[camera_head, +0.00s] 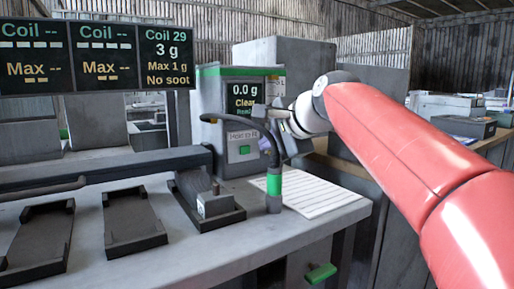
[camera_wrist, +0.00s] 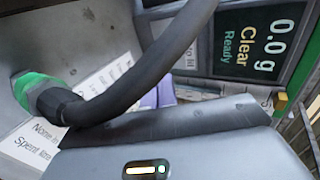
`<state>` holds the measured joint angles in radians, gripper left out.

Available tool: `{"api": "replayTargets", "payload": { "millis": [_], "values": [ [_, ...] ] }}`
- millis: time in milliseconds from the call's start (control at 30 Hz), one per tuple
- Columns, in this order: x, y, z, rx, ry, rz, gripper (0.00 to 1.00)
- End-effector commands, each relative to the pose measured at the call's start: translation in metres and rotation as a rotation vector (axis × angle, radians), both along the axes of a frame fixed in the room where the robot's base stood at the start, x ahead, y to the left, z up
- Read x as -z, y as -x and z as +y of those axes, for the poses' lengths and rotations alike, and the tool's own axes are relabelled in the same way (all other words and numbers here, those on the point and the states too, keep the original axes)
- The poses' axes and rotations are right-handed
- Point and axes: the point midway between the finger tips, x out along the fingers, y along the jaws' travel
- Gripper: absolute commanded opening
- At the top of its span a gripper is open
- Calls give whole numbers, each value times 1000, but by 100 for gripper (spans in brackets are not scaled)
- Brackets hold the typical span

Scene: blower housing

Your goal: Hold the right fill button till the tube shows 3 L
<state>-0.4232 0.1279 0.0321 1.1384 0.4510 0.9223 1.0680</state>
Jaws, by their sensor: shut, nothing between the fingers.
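A grey box with a green top stands at the back of the bench. Its front has a green button (camera_head: 244,150) below a label that seems to read "Hold to Fill". I see only this one such button, and no tube marked in litres. The box's screen (camera_head: 242,96) reads 0.0 g, Clear, Ready; the screen also shows in the wrist view (camera_wrist: 252,42). My gripper (camera_head: 262,111) is shut and empty in front of the box, above and right of the button. Its fingertips are small here and not clear in the wrist view.
A black hose (camera_wrist: 135,90) with a green fitting (camera_head: 274,184) arches close to my gripper. A lined sheet (camera_head: 318,196) lies right of it. Several dark trays (camera_head: 132,218) sit on the bench, one with a small grey block (camera_head: 214,203). Coil screens (camera_head: 168,55) hang upper left.

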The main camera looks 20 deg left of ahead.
Motion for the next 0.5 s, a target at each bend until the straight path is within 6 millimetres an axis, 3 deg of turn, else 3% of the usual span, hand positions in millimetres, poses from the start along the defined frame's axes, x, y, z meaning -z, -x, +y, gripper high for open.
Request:
{"api": "replayTargets", "payload": {
  "millis": [200,500],
  "values": [
    [-21,22,-27,3,0,-3,0],
    [-29,32,-38,3,1,-1,0]
  ]
}}
